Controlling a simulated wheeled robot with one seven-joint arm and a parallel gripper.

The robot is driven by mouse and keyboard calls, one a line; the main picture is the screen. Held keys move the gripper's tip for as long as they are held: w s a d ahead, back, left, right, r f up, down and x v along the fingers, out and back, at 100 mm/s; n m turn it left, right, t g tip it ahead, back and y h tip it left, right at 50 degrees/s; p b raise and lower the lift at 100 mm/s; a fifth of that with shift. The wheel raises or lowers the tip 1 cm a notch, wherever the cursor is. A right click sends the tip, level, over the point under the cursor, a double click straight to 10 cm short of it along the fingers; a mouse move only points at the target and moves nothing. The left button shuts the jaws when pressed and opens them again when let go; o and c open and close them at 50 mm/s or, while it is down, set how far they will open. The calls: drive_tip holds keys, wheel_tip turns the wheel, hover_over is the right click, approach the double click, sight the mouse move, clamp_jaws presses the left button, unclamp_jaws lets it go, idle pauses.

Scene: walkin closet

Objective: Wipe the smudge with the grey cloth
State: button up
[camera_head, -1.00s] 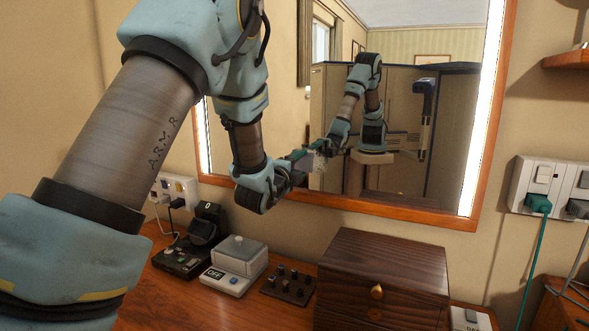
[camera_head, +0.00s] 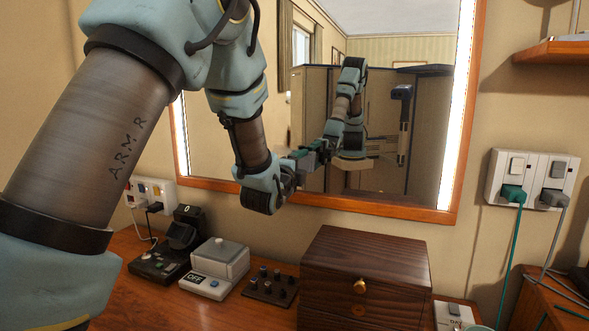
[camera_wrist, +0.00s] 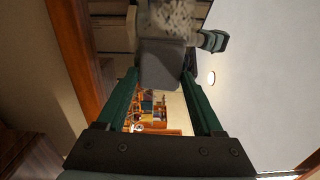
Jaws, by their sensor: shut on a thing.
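My gripper (camera_head: 304,157) is at the lower part of the mirror (camera_head: 300,110), with its green fingers close to the glass. In the wrist view, the fingers are shut on the grey cloth (camera_wrist: 162,64), which shows as a small dark grey pad between the tips. A pale speckled patch (camera_wrist: 172,16), which looks like the smudge, shows just beyond the cloth on the glass. In the head view the smudge and cloth cannot be made out behind the fingers. I cannot tell whether the cloth touches the glass.
Below the mirror, the wooden counter (camera_head: 125,300) holds a black device (camera_head: 160,262), a grey box with an OFF label (camera_head: 215,268), a dark knob panel (camera_head: 271,284) and a wooden drawer box (camera_head: 365,275). Wall sockets with cables (camera_head: 533,178) and a shelf (camera_head: 550,52) are at right.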

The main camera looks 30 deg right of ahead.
drive_tip(key=shift+s+d, duration=0.55)
drive_tip(key=shift+b, duration=0.5)
drive_tip(key=shift+w+a+b, duration=2.25)
drive_tip(key=shift+w+a, duration=1.35)
drive_tip(key=shift+w, duration=0.85)
drive_tip(key=shift+s+d+r+b, duration=0.1)
drive_tip(key=shift+s+d+b, duration=1)
drive_tip(key=shift+s, duration=0.4)
drive_tip(key=shift+s+d+r+b, duration=0.15)
drive_tip(key=shift+s+d+b, duration=0.8)
drive_tip(key=shift+s+d, duration=0.4)
drive_tip(key=shift+s+d+r+b, duration=0.1)
drive_tip(key=shift+s+d+b, duration=0.95)
drive_tip(key=shift+s, duration=0.65)
